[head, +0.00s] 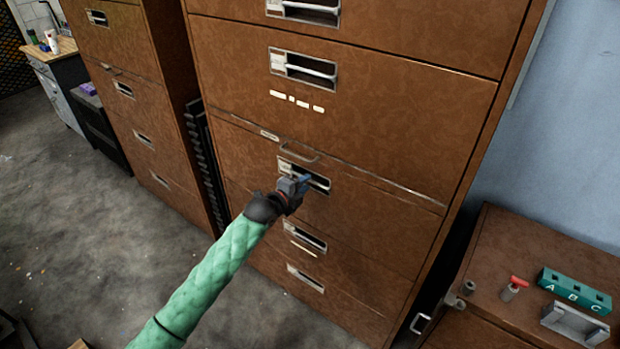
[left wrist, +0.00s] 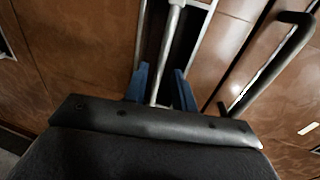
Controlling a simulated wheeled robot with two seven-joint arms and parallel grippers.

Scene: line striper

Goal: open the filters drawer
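A tall brown cabinet (head: 360,120) with several drawers fills the middle of the head view. No label is readable, so I cannot tell which drawer is the filters drawer. My left gripper (head: 302,181) is at a recessed pull (head: 318,182) on a middle drawer, partly covering it. In the left wrist view, my blue fingers (left wrist: 161,88) are apart, with the pull's pale metal bar (left wrist: 170,45) between them. Gaps show on both sides of the bar. The drawer front looks flush with the cabinet. My right gripper is out of view.
A bar handle (head: 299,151) sits just above the pull; a dark bar handle shows close by in the left wrist view (left wrist: 272,62). A low brown cabinet (head: 540,255) at right holds a green A-B-C block (head: 574,291). Clear floor (head: 90,220) lies left.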

